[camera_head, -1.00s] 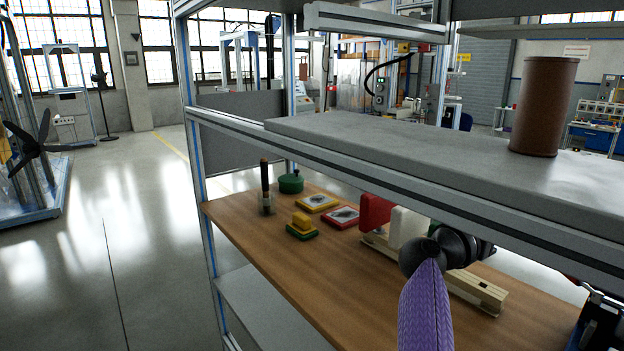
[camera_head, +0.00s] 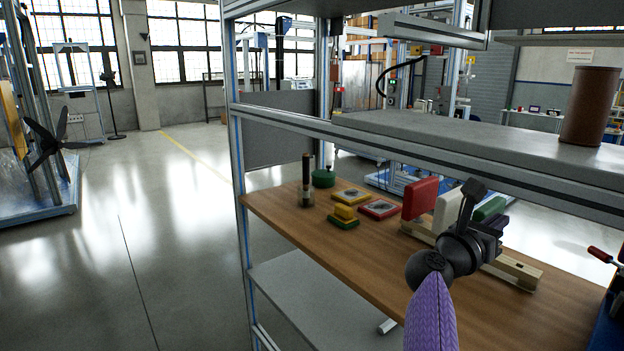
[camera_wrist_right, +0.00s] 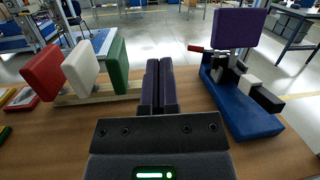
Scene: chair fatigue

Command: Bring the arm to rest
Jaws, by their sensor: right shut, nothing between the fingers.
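My right arm, in a purple sleeve, comes up from the bottom of the head view. Its black gripper (camera_head: 487,212) is over the wooden tabletop (camera_head: 375,262), in front of the wooden rack with upright plates. In the right wrist view the two dark fingers (camera_wrist_right: 160,88) are pressed together, with nothing between them. They point into the gap between the plate rack on the left and a blue stand (camera_wrist_right: 240,108) on the right. My left gripper is not in view.
A red plate (camera_head: 419,198), a white plate (camera_head: 447,211) and a green plate (camera_head: 490,208) stand in the rack (camera_head: 515,270). The grey upper shelf (camera_head: 440,130) overhangs the tabletop and carries a brown cylinder (camera_head: 590,106). Open floor (camera_head: 165,240) lies to the left.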

